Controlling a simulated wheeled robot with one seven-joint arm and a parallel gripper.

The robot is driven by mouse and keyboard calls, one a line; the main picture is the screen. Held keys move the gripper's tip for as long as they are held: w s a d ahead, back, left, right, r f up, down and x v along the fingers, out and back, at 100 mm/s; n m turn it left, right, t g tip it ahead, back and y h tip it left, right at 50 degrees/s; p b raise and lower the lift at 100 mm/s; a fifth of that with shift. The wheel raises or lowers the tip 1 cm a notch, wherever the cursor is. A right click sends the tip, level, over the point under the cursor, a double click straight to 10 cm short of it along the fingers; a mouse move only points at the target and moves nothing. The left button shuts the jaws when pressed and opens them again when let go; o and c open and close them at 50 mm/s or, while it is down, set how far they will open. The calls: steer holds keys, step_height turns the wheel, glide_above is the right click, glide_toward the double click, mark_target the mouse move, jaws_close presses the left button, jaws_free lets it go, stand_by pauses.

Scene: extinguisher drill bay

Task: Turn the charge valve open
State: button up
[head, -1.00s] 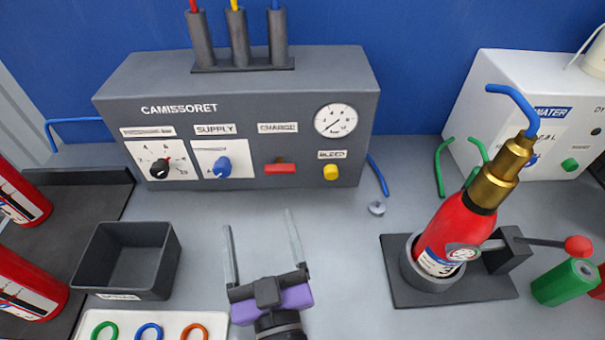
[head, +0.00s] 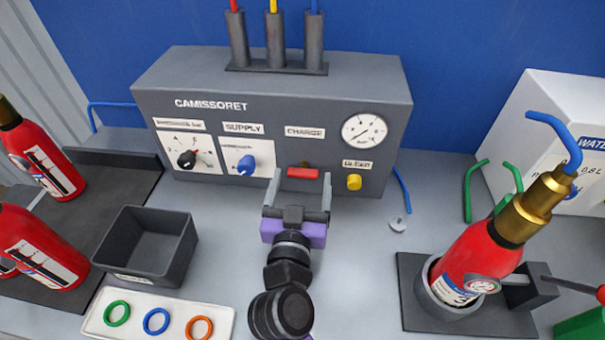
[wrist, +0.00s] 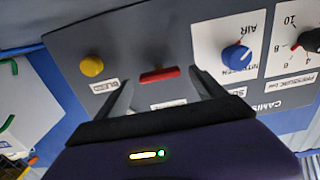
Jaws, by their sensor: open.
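The charge valve is a red bar handle (head: 303,173) under the CHARGE label on the front of the grey CAMISSORET panel (head: 260,105). The handle lies crosswise, level in the head view. It also shows in the wrist view (wrist: 159,75), beyond the fingertips. My gripper (head: 299,182) is open and empty, its fingers pointing at the panel just in front of the handle. In the wrist view my gripper (wrist: 162,82) has its two fingers spread to either side of the handle. I cannot tell whether the tips reach past it.
A blue supply knob (head: 246,165) is left of the handle and a yellow bleed button (head: 354,182) is right of it. A gauge (head: 364,131) sits above the button. A red extinguisher (head: 470,265) stands in a holder at right. A dark bin (head: 150,245) is at left.

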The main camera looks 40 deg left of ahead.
steer(key=shift+w+a, duration=0.45)
steer(key=shift+w, duration=0.15)
steer(key=c, duration=1.4)
steer(key=shift+o, duration=0.2)
